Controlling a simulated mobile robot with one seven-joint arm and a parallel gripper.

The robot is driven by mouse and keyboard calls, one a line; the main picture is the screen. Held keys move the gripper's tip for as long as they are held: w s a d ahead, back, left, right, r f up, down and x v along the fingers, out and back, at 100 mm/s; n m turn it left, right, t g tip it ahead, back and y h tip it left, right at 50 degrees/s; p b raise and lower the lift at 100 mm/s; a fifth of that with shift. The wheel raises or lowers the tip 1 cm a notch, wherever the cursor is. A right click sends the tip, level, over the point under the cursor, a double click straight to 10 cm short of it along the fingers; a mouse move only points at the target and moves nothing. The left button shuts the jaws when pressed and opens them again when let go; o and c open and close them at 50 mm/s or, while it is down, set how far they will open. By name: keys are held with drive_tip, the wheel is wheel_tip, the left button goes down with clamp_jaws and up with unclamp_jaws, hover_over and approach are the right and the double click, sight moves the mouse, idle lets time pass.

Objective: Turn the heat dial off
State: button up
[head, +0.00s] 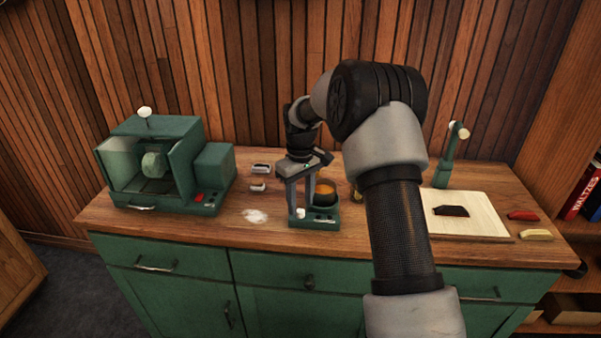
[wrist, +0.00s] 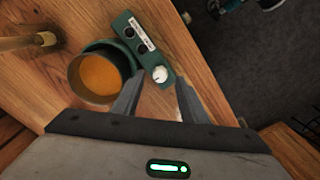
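A small green heater unit (head: 323,220) stands near the front edge of the counter and carries a dark pot with amber contents (head: 326,190). The pot (wrist: 98,74) also shows in the wrist view, beside the green control panel (wrist: 130,32) with its white label and dark round parts. The white heat dial (wrist: 160,74) sits at the panel's end; it also shows in the head view (head: 300,213). My gripper (wrist: 160,80) points down with its fingers apart, and the dial appears between the fingertips. I cannot tell whether they touch it.
A green machine (head: 165,165) stands at the left. Two small metal pieces (head: 260,169) and white powder (head: 255,216) lie between. A pale board (head: 470,222) with a dark piece (head: 451,210) is at the right, beside a green stand (head: 446,165). The counter's front edge is close.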

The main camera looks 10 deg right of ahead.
sight(300, 210)
wheel_tip(300, 210, up, 16)
drive_tip(key=shift+f+p, duration=0.25)
drive_tip(key=shift+p, duration=0.05)
drive_tip(key=shift+r, duration=0.1)
drive_tip(key=s+r+m+t+p, duration=0.2)
drive_tip(key=s+r+t, duration=0.1)
drive_tip(key=s+r, duration=1.15)
drive_tip(key=s+f+m+t+p, duration=0.1)
drive_tip(key=s+f+m+t, duration=0.1)
drive_tip(key=s, duration=1.8)
wheel_tip(300, 210, down, 2)
drive_tip(key=shift+a+m+t, duration=0.25)
drive_tip(key=shift+m+t, duration=0.05)
drive_tip(key=shift+m, duration=0.5)
